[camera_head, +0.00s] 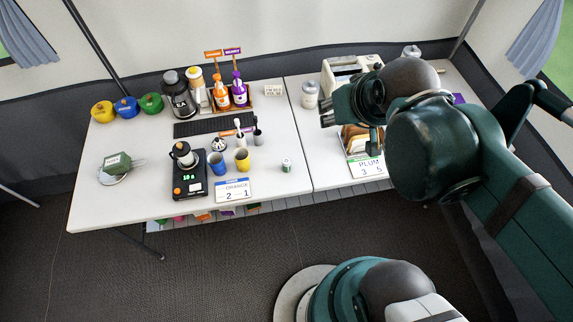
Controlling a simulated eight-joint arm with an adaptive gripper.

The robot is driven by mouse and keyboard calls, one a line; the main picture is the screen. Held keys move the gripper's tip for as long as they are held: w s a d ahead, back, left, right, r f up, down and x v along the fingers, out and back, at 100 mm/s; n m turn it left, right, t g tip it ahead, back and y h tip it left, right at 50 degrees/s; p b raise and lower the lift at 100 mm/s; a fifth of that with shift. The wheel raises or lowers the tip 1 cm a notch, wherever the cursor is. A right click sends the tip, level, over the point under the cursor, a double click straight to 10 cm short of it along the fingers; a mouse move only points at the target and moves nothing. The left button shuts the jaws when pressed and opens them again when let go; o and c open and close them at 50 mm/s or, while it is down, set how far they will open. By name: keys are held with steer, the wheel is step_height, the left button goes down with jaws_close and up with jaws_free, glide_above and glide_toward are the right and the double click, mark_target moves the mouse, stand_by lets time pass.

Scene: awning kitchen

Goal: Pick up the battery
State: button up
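A small upright cylinder (286,165), white with a green band, stands on the white table just left of the seam; it looks like the battery, but its label is too small to read. My gripper (326,112) is above the right table, up and to the right of the cylinder and clearly apart from it. Its dark fingers point left. I cannot tell how far apart they are, and I see nothing held in them.
A black scale (188,188) bears a coffee maker. The table around the cylinder is clear.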

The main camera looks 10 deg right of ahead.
steer(key=shift+f, duration=0.1)
steer(key=m+g+b, duration=0.5)
steer(key=m+g, duration=0.2)
steer(key=m, duration=1.1)
glide_above(286, 161)
steer(key=f, duration=2.6)
steer(key=shift+d+f, duration=0.25)
steer(key=shift+d, duration=0.05)
steer(key=shift+a+f+m, duration=0.2)
steer(key=shift+f+m, duration=0.3)
steer(key=shift+f, duration=0.1)
steer(key=shift+f, duration=0.1)
steer(key=shift+f+b, duration=0.55)
steer(key=shift+f, duration=0.65)
steer(key=shift+f, duration=0.1)
steer(key=shift+f+b, duration=0.95)
steer(key=shift+f, duration=1.55)
